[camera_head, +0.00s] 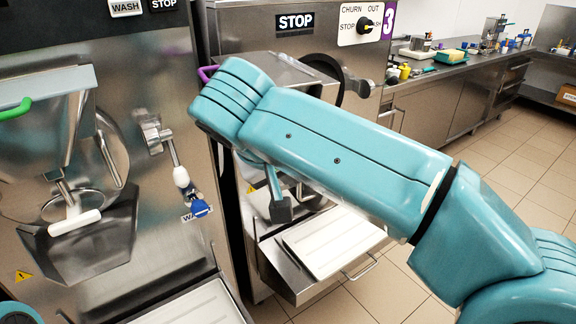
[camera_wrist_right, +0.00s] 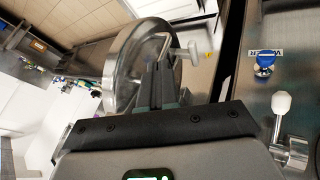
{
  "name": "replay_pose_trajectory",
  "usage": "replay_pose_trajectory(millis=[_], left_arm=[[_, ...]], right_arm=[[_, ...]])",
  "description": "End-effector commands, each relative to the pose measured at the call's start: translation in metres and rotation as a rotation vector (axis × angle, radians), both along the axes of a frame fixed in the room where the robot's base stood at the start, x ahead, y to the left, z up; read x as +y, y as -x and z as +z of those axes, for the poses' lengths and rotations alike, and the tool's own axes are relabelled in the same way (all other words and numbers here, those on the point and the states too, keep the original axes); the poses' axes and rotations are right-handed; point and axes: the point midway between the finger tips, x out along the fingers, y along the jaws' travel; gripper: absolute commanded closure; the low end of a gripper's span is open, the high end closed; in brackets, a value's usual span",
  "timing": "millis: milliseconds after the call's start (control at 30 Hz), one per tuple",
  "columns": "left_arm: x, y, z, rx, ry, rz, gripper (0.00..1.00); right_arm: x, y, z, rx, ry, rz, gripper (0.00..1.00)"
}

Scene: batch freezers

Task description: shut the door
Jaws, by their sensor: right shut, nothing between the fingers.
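The door is a round metal disc (camera_wrist_right: 128,62) in the right wrist view, swung out from the machine marked 3, with a bar handle (camera_wrist_right: 185,52) on it. My right gripper (camera_head: 278,208) hangs below the arm in front of this machine. In the right wrist view its fingers (camera_wrist_right: 160,80) are together and empty, in front of the disc. I cannot tell whether they touch it. My left gripper is out of view.
A white-topped tray shelf (camera_head: 335,240) juts out below machine 3. A counter (camera_head: 440,80) with small items stands behind. Tiled floor is free at right.

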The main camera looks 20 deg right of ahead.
Motion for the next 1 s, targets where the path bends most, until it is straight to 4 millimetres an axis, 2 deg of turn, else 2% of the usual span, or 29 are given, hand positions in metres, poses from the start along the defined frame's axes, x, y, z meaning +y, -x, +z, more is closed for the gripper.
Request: replay_pose_trajectory(millis=[33,200,300,500,1000], left_arm=[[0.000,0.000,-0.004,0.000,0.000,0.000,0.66],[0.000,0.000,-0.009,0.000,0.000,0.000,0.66],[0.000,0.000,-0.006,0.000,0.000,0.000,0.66],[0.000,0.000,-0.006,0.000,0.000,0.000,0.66],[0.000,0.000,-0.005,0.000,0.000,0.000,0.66]], right_arm=[[-0.006,-0.005,-0.012,0.003,0.002,-0.003,1.00],[-0.020,-0.022,-0.040,0.003,0.001,-0.002,1.00],[-0.036,-0.026,-0.038,-0.001,-0.002,-0.004,1.00],[-0.055,-0.032,-0.038,0.001,0.000,0.001,1.00],[-0.061,-0.034,-0.037,0.000,-0.001,0.007,1.00]])
